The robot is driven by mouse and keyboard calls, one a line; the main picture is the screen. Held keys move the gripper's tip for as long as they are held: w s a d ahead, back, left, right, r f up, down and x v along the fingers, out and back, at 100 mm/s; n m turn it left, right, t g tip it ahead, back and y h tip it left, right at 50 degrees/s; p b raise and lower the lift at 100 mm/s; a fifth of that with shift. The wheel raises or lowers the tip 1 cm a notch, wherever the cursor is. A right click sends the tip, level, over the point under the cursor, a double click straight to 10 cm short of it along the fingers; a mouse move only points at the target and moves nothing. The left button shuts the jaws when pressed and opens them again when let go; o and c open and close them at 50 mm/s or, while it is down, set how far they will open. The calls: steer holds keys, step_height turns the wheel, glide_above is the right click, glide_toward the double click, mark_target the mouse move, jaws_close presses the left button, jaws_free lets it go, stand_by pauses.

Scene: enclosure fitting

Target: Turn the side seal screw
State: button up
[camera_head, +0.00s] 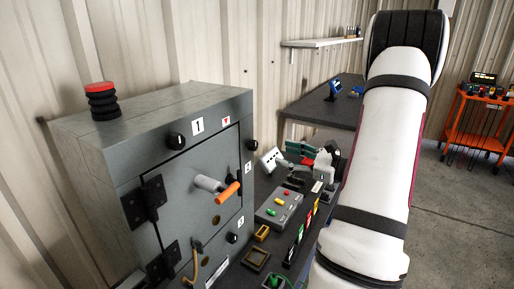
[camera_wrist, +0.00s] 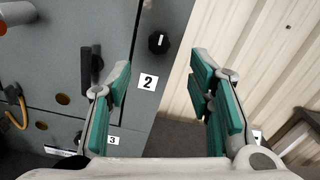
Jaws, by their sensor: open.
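The grey enclosure (camera_head: 95,155) stands at the left, its hinged door (camera_head: 185,180) closed against the frame. A black round screw (camera_head: 251,145) sits at the door's right side, above the label 2 (camera_head: 248,168). In the wrist view this side screw (camera_wrist: 158,43) has a pale, roughly vertical mark, and label 2 (camera_wrist: 148,82) lies below it. My gripper (camera_head: 298,157) is to the right of the enclosure. In the wrist view my gripper (camera_wrist: 160,80) is open and empty, with teal pads; the screw appears between and beyond the fingertips, with no contact visible.
A grey handle with an orange grip (camera_head: 228,192) sticks out from the door. Other black screws are by label 1 (camera_head: 197,125) and label 3 (camera_head: 240,222). A cable (camera_head: 194,262) hangs low. A dark bench with a button box (camera_head: 277,207) lies beneath my gripper.

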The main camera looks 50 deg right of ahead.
mark_target(255, 146)
steer(key=w, duration=0.3)
steer(key=w+a, duration=0.1)
steer(key=w, duration=0.3)
steer(key=w+a, duration=0.1)
steer(key=w, duration=0.2)
steer(key=shift+w, duration=0.15)
steer(key=shift+c, duration=0.4)
steer(key=shift+a, duration=0.1)
jaws_close()
